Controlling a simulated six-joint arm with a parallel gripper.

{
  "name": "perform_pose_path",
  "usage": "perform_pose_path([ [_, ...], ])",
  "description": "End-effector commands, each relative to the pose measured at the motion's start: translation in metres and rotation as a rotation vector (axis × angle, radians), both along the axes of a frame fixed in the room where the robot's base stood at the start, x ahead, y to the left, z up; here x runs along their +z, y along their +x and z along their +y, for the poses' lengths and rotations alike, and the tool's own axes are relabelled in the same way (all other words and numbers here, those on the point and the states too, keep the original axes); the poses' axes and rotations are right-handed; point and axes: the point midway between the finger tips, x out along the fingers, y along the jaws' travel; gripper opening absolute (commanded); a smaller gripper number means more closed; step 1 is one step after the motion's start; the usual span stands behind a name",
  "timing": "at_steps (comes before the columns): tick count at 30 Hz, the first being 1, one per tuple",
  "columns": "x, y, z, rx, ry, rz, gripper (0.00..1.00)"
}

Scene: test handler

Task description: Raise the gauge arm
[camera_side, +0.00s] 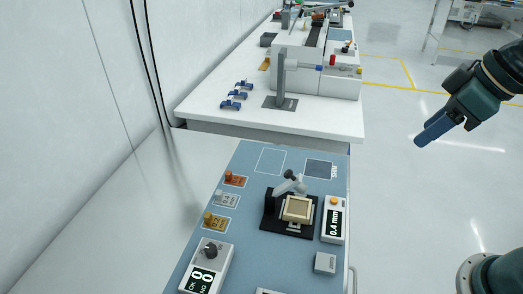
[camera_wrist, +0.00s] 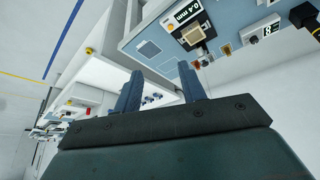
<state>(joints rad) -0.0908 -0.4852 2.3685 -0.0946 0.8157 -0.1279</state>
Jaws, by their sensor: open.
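The gauge stands on the blue-grey bench, with a black base (camera_side: 268,222) and a beige square block (camera_side: 297,208) on it. Its grey gauge arm (camera_side: 290,184) with a dark knob slants up behind the block. The block also shows in the wrist view (camera_wrist: 194,35); the arm is too small to make out there. A readout (camera_side: 335,222) beside it says 0.4 mm. My gripper (camera_side: 422,140) is up in the air to the right of the bench, well apart from the gauge. In the wrist view its two fingers (camera_wrist: 160,84) are apart with nothing held between them.
A white table (camera_side: 215,105) behind the bench carries a grey post (camera_side: 281,80), small blue clips (camera_side: 235,97) and machine parts. Small coloured blocks sit on the bench's left, near a dial box (camera_side: 209,258). A grey block (camera_side: 325,263) is at front right.

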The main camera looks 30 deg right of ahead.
Motion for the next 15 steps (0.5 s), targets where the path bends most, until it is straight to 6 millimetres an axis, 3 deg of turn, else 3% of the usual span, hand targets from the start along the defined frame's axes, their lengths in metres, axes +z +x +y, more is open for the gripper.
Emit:
perform_pose_path([
  [15,0.000,-0.034,-0.023,-0.154,0.014,-0.021,0.41],
])
